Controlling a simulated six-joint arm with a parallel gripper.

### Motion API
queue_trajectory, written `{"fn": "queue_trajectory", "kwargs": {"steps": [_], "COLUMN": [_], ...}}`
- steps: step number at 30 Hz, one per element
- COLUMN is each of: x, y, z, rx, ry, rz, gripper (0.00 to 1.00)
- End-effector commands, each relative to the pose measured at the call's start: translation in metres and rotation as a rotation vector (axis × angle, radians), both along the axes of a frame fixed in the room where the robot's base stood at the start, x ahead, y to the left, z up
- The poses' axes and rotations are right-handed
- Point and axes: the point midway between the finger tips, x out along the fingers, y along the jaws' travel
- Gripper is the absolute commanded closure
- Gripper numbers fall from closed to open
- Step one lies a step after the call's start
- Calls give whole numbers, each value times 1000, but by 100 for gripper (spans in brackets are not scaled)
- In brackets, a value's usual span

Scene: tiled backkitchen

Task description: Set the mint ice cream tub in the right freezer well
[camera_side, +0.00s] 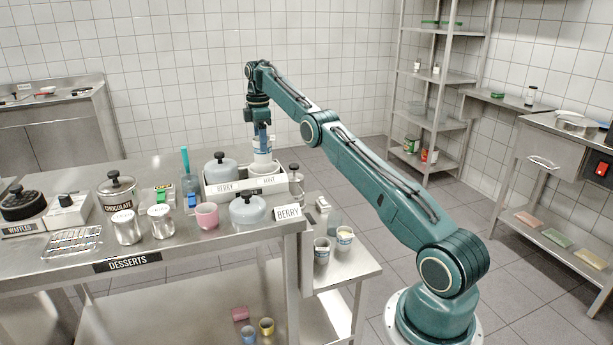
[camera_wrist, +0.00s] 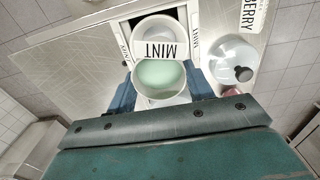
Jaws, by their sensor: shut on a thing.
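My gripper (camera_side: 262,132) is shut on the mint ice cream tub (camera_side: 262,154), a pale round tub. In the wrist view the tub (camera_wrist: 160,80) shows its light green contents between the two blue fingers, with an upside-down MINT tag at its far edge. The tub is upright above the right freezer well (camera_side: 264,169), whose pale round rim shows below it. In the wrist view part of a white ring (camera_wrist: 158,27) shows beyond the tub. The tub's underside and its exact gap to the well are hidden.
The freezer box (camera_side: 246,195) has BERRY and MINT labels; a grey lid (camera_side: 221,168) covers its left well. Another domed lid (camera_side: 247,211) and a BERRY sign (camera_side: 288,213) stand in front. A pink cup (camera_side: 206,216) and metal jars are to the left.

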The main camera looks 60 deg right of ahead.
Motion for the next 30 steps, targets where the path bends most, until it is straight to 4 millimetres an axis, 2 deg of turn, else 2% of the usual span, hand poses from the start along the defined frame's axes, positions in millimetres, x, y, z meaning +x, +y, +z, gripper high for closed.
{"fn": "queue_trajectory", "kwargs": {"steps": [14, 30], "x": [1, 0], "y": [-1, 0], "z": [-8, -43], "rx": [0, 2], "ry": [1, 1], "rz": [-2, -3], "gripper": [74, 74]}}
